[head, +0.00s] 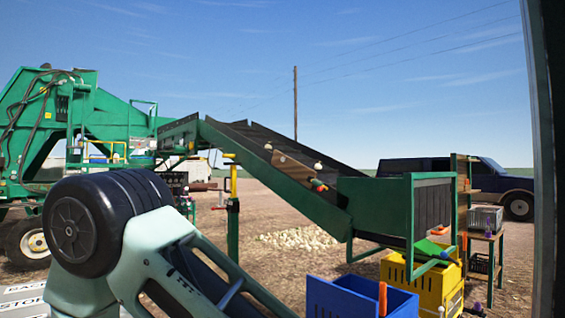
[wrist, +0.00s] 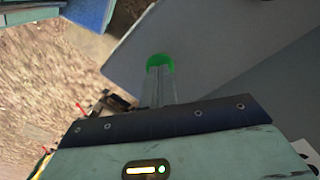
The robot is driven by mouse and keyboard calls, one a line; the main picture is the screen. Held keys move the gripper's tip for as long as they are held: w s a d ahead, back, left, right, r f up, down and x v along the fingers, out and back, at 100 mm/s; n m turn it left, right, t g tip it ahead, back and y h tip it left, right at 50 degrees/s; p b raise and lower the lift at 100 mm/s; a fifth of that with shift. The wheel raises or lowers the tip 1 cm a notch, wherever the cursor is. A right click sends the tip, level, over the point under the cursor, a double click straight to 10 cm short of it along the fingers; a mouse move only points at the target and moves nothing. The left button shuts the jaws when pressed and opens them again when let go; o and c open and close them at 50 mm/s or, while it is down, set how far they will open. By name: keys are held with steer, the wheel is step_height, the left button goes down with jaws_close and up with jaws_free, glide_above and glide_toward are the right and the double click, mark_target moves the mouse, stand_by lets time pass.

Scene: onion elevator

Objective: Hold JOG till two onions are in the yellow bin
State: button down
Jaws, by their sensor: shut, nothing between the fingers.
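My gripper (wrist: 160,72) is shut and empty in the wrist view, its fingertips over a round green button (wrist: 160,60) on a grey panel. The fingertips appear to meet the button, but I cannot tell how far it is pressed, and its label is not readable. In the head view, the green elevator (head: 300,187) slopes down to the right, with pale onions on its dark belt, one higher up (head: 268,146) and one lower down (head: 318,166). The yellow bin (head: 432,288) stands below the elevator's right end. Its inside is mostly hidden.
A blue bin (head: 345,300) stands in front of the yellow bin. Part of a lettered panel (head: 22,302) shows at lower left, with my arm beside it. Onions lie piled on the ground (head: 298,238) behind the elevator. A wooden stand (head: 487,240) with a crate is at right.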

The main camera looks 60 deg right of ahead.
steer(key=shift+r, duration=0.1)
stand_by(0.5)
step_height(320, 180, up, 7)
steer(key=p, duration=0.6)
steer(key=shift+p, duration=0.3)
stand_by(0.4)
steer(key=s+a+r+n, duration=0.3)
steer(key=s+r+n, duration=0.5)
steer(key=s+r, duration=0.2)
steer(key=s+a+r+n, duration=0.3)
steer(key=s+r+n, duration=0.6)
steer(key=s+r, duration=0.1)
steer(key=shift+a+r+y, duration=0.15)
steer(key=shift+r+y, duration=0.15)
steer(key=shift+r, duration=0.5)
